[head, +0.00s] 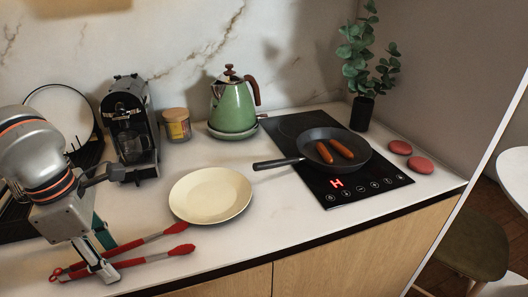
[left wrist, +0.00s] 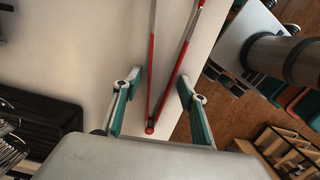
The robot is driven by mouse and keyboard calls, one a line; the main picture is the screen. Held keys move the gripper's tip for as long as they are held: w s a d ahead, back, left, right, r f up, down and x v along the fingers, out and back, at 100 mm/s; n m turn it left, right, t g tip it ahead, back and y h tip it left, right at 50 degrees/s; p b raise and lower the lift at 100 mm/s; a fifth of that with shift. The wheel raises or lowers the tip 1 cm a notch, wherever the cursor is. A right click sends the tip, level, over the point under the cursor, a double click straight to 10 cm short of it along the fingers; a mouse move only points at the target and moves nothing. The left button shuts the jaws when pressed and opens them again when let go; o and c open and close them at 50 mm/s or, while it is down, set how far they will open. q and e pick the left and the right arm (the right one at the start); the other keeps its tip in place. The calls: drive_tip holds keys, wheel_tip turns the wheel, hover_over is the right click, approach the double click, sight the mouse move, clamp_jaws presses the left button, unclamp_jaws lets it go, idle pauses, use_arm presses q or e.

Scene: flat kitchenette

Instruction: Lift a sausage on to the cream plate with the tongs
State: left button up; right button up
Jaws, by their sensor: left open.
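The tongs (head: 130,263), with red grips and red tips, lie on the white counter at the front left, tips toward the plate. My left gripper (head: 106,256) is over their handle end, pointing down. In the left wrist view its teal-padded fingers (left wrist: 158,82) are apart, with the tongs' red arms (left wrist: 151,85) between them; I cannot tell whether they touch. The cream plate (head: 210,194) is empty, right of the tongs. Two sausages, a left one (head: 324,153) and a right one (head: 342,148), lie in the dark pan (head: 318,133). My right gripper is not in view.
The pan stands on a black hob (head: 368,187), its handle (head: 277,163) pointing left toward the plate. A green kettle (head: 233,105), a jar (head: 177,124) and a coffee machine (head: 130,125) stand behind. A dish rack (head: 20,222) is at the left.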

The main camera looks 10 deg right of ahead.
use_arm(q)
drive_tip(key=c, duration=0.7)
drive_tip(key=shift+r, duration=0.1)
wheel_tip(320, 180, up, 12)
drive_tip(key=p, duration=0.8)
